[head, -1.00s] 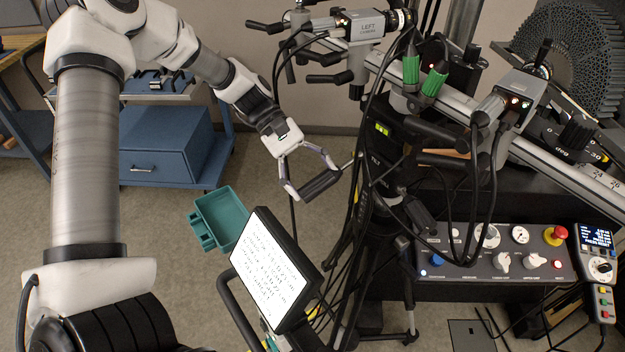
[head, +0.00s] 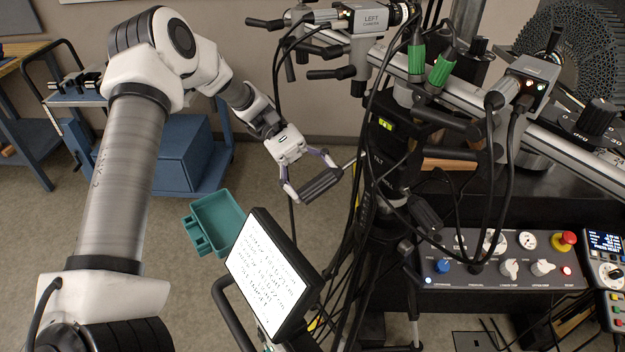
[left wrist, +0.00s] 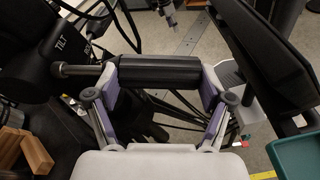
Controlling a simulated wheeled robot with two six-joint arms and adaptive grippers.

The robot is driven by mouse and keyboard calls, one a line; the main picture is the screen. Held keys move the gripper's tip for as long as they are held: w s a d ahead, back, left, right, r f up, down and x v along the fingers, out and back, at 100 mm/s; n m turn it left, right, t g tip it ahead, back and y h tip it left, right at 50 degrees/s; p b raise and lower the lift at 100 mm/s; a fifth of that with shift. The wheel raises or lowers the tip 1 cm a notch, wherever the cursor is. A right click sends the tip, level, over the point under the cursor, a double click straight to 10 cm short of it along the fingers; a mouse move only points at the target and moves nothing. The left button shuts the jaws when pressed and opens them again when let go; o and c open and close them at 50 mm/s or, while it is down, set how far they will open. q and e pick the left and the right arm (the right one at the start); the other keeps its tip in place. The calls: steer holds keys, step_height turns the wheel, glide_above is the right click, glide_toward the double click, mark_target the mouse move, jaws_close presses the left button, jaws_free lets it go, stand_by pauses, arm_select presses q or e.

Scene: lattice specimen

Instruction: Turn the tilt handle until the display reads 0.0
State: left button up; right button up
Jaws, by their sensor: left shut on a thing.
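The tilt handle is a black ribbed grip (head: 321,186) on a metal rod that runs to the black tripod head marked TILT. My left gripper (head: 314,179) is shut on this grip. In the left wrist view the grip (left wrist: 160,70) lies crosswise between the two purple-padded fingers, with its bare rod (left wrist: 85,70) running left to the TILT housing (left wrist: 58,42). My right gripper is not in view.
A tilted text screen (head: 268,278) stands just below the handle. A teal tray (head: 218,222) is left of it. Dark cables hang around the tripod. A camera bar (head: 465,100) spans above, and a control panel (head: 500,265) is at right. Open floor lies at left.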

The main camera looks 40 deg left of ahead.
arm_select(q)
steer(key=shift+f, duration=0.1)
steer(key=o, duration=1.1)
steer(key=shift+c, duration=0.2)
steer(key=v, duration=0.7)
steer(key=shift+a, duration=0.2)
steer(key=shift+w, duration=0.15)
